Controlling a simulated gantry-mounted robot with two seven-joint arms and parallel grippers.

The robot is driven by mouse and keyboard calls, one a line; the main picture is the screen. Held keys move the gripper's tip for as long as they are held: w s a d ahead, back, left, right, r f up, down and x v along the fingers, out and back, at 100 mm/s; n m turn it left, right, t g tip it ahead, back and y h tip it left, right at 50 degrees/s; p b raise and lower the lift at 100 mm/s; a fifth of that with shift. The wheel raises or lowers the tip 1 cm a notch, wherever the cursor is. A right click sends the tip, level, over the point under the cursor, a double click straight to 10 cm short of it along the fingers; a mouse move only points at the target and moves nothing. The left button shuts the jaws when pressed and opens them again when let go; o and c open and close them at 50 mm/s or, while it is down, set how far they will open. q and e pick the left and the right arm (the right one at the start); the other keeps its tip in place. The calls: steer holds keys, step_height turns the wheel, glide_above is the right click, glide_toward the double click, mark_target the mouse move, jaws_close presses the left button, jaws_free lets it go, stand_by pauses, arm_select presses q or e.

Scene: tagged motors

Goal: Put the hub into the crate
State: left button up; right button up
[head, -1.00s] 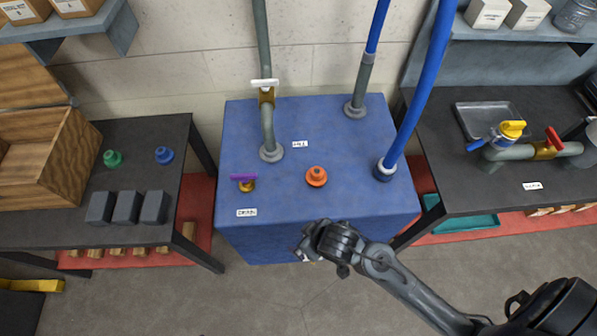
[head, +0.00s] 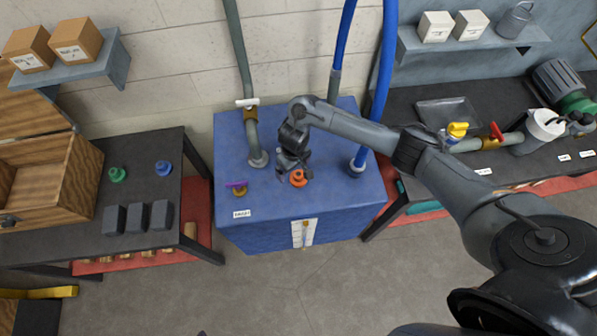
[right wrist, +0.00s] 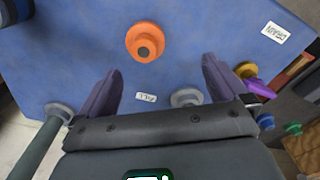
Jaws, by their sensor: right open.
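An orange flanged hub (head: 298,178) sits on top of the blue tank (head: 262,212). My right gripper (head: 291,170) is over the tank, right by the orange hub and partly in front of it. In the right wrist view the orange hub (right wrist: 145,42) lies ahead of the fingertips, between their lines, with the open jaws (right wrist: 160,75) empty. A similar green piece (head: 118,174) and blue piece (head: 163,168) stand on the dark left table. A wooden crate (head: 88,182) stands at that table's left side. My left gripper is not in view.
A grey pipe (head: 242,60) and blue hoses (head: 380,90) rise from the tank. A purple-handled valve (head: 238,188) is left of the orange hub. Dark blocks (head: 138,217) line the left table's front. A right bench (head: 400,102) holds a tray and pipework.

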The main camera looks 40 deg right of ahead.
mark_target(299, 174)
steer(key=shift+d+r, duration=0.35)
steer(key=shift+d, duration=0.35)
steer(key=shift+d+f+m+b, duration=0.25)
steer(key=shift+f+m+b, duration=0.05)
steer(key=shift+b, duration=0.1)
step_height(299, 174, down, 4)
steer(key=b, duration=0.3)
steer(key=shift+f+b, duration=0.2)
steer(key=shift+b, duration=0.1)
steer(key=shift+d+f+b, duration=0.15)
steer(key=shift+f+b, duration=0.35)
steer(key=shift+f, duration=0.85)
steer(key=shift+d+f+b, duration=0.1)
steer(key=shift+f+b, duration=0.4)
steer(key=shift+f, duration=0.8)
steer(key=shift+c, duration=0.3)
steer(key=c, duration=1.4)
